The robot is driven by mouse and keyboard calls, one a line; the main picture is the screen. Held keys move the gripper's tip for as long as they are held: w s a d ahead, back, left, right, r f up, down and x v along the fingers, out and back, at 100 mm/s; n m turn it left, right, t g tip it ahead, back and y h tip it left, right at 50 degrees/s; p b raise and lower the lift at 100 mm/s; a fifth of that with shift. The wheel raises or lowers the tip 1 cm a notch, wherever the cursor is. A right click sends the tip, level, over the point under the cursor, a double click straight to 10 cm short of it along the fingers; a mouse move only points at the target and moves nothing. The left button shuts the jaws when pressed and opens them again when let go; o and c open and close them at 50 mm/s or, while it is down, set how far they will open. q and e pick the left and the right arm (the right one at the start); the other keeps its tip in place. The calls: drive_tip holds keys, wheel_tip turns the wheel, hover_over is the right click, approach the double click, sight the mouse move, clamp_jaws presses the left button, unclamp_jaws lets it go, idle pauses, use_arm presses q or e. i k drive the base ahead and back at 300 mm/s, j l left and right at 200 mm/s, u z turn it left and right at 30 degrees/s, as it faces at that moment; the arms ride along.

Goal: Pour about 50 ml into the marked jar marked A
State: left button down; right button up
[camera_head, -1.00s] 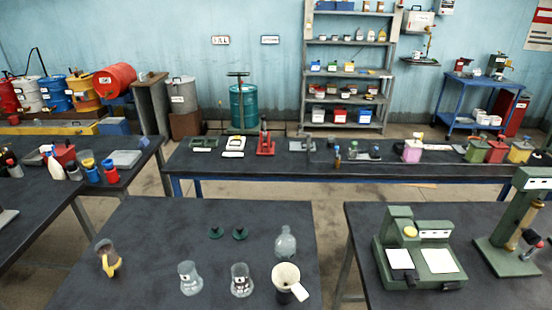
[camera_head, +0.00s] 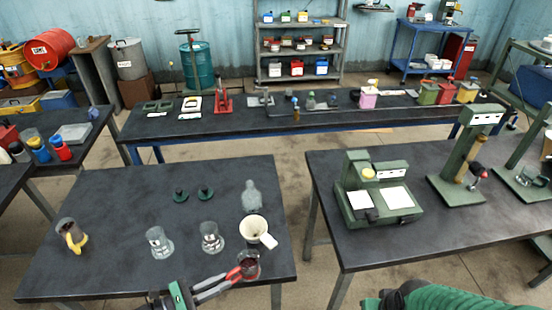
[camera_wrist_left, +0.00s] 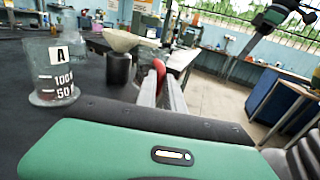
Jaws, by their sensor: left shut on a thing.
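My left gripper (camera_head: 240,274) reaches in from the bottom edge, its red-tipped fingers shut on a small glass vessel (camera_head: 250,264) with dark red contents, near the table's front right. In the left wrist view its fingers (camera_wrist_left: 160,90) show, but the vessel is not clear. The jar marked A (camera_wrist_left: 56,75) has 100 and 50 lines; its bottom looks brownish. It seems to be the right one (camera_head: 211,238) of two labelled jars; the other jar (camera_head: 159,242) stands to its left. A cream funnel (camera_head: 254,230) stands behind the held vessel. My right gripper is not in view.
A jug with a yellow handle (camera_head: 72,234) stands at the left. A green instrument (camera_head: 377,190) is on the right table (camera_head: 350,248). The near table's middle (camera_head: 120,205) is bare.

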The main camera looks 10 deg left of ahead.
sight(213, 243)
drive_tip(key=k+j+z, duration=0.35)
drive_tip(key=j, duration=0.2)
drive_tip(key=j+z, duration=0.45)
drive_tip(key=k+j+z, duration=0.1)
drive_tip(key=j+z, duration=0.3)
drive_tip(key=j, duration=0.6)
